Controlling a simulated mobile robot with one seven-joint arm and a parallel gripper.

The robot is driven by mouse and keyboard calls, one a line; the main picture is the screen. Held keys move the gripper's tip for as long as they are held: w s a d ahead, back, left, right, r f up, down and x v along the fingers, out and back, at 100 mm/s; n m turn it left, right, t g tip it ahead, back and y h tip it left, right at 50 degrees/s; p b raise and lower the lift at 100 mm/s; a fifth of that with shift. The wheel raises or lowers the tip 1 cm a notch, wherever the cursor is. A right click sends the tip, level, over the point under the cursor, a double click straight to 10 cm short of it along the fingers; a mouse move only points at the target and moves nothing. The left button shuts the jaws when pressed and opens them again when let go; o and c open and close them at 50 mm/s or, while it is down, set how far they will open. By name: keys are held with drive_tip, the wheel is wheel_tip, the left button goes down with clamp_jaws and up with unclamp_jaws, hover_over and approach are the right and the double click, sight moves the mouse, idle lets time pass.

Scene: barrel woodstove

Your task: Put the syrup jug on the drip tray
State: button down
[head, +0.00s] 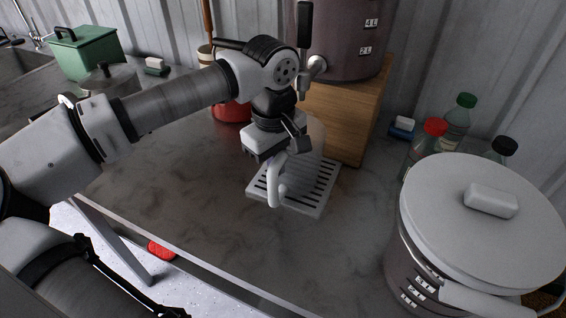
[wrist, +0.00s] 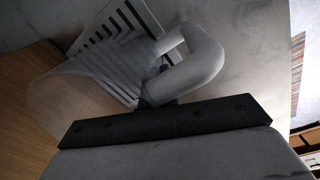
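The syrup jug (head: 312,140) is pale and see-through with a thick white handle (head: 277,182). It is over the slotted drip tray (head: 318,207), partly behind my gripper (head: 284,152). In the wrist view the clear jug body (wrist: 95,88) and its handle (wrist: 197,62) are right in front of my gripper (wrist: 160,94), which is shut on the handle; the fingertips are mostly hidden by it. The jug looks tilted in the wrist view. Part of the tray (wrist: 88,38) shows behind it. I cannot tell whether the jug's base touches the tray.
A dark urn (head: 338,45) with a tap (head: 305,70) stands on a wooden block (head: 345,120) just behind the tray. A large lidded pot (head: 470,225) stands at right, with bottles (head: 458,122) behind it. The counter in front of the tray is clear.

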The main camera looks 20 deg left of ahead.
drive_tip(key=shift+a, duration=0.1)
drive_tip(key=shift+f, duration=0.2)
drive_tip(key=c, duration=1.7)
unclamp_jaws()
drive_tip(key=shift+r, duration=0.1)
drive_tip(key=r, duration=0.4)
drive_tip(key=r+b, duration=0.1)
drive_tip(key=r, duration=0.3)
drive_tip(key=r+b, duration=0.1)
drive_tip(key=r, duration=0.3)
drive_tip(key=shift+s+r, duration=0.15)
drive_tip(key=shift+s, duration=0.1)
